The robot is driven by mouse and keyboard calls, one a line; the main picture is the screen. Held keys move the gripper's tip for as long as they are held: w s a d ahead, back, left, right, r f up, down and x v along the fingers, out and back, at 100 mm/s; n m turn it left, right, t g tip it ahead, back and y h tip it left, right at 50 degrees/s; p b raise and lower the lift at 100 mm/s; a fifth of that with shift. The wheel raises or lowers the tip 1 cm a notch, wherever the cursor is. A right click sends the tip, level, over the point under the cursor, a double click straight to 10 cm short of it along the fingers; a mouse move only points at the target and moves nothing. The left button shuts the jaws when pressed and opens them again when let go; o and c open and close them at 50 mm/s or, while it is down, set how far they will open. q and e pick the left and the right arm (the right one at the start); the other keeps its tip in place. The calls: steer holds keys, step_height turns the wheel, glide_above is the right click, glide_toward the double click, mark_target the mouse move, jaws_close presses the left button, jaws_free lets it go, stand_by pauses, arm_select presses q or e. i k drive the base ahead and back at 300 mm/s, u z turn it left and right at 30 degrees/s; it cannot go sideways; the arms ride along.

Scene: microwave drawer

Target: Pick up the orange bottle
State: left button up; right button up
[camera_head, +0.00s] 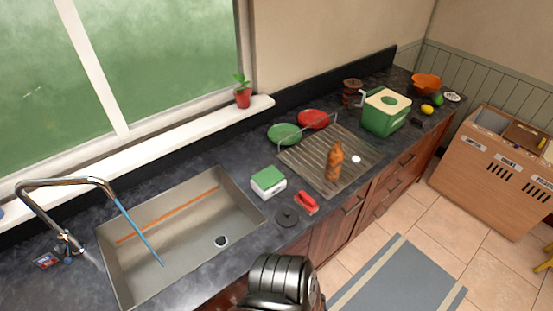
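The orange bottle (334,162) stands upright on the ridged drying board (305,160) to the right of the sink. It looks brownish orange with a narrow neck. A dark, rounded, ribbed part shows at the bottom edge of the head view, in front of the counter and below the bottle; it looks like part of my own body. No gripper fingers show, and nothing is touching the bottle.
A red-handled brush (306,202), a dark round stopper (287,217) and a green-and-white sponge (268,181) lie left of the bottle. Green (284,134) and red (313,119) plates stand behind it. A green box (386,112) stands to the right. The sink (180,215) is at left.

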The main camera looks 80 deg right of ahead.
mark_target(336, 154)
steer(key=u, duration=0.35)
steer(key=k, duration=1.2)
steer(key=z, duration=1.95)
steer(key=i, duration=0.5)
